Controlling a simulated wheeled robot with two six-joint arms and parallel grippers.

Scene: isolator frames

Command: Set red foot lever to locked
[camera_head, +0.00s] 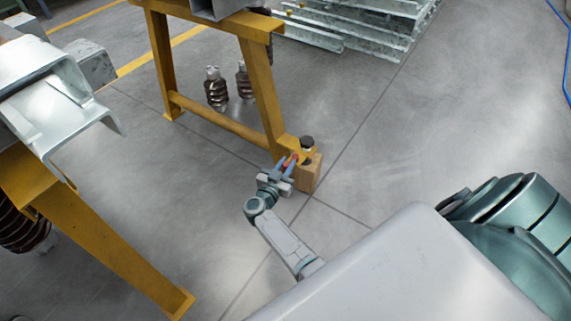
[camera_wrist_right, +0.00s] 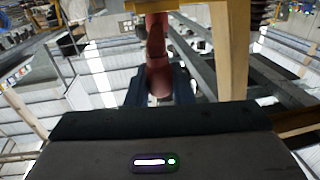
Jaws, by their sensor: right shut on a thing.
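The red foot lever (camera_head: 293,159) is at the foot of the yellow trestle leg (camera_head: 261,95), close to the floor. My right gripper (camera_head: 284,166), with blue fingers, is shut on the lever. In the right wrist view the red lever (camera_wrist_right: 158,62) runs from the top centre down between the dark fingers (camera_wrist_right: 160,88) of my right gripper. The fingers hide part of its end. The frames do not show clearly which position the lever is in. My left gripper is not in view.
A wooden block (camera_head: 309,174) with a dark knob (camera_head: 307,142) stands beside the lever. Another yellow trestle (camera_head: 95,235) bearing a metal channel (camera_head: 55,90) is at left. Brown insulators (camera_head: 216,90) stand behind the crossbar.

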